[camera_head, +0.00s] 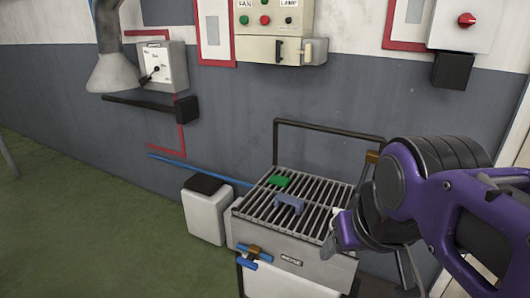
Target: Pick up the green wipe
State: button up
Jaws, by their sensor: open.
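The green wipe (279,181) is a small, flat green piece lying on the back part of a slatted metal grate (262,203). My gripper (370,252) is at the grate's right edge, below my purple arm. It is to the right of the wipe and nearer to the camera, apart from it. My gripper is open, and no object shows between its fingers. The wrist hides part of the gripper and the grate's right side.
A grey-blue block (289,202) sits on the grate just in front of the wipe. A dark rail (330,127) rises behind the grate. A white bin with a dark top (205,208) stands to the left. A control box (267,38) hangs above. Green floor at left is clear.

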aim_at(276, 180)
jog(key=i+j+z, duration=0.15)
jog(key=j+z, duration=0.2)
jog(key=i+j+z, duration=0.15)
jog(key=z, duration=0.2)
jog(key=i+j+z, duration=0.1)
jog(key=j+z, duration=0.55)
jog(key=j, duration=0.6)
jog(key=j+z, duration=0.25)
jog(key=j, duration=1.5)
jog(key=j+z, duration=0.5)
jog(key=j, duration=0.3)
jog(key=i+j+z, duration=0.1)
jog(key=j+z, duration=0.6)
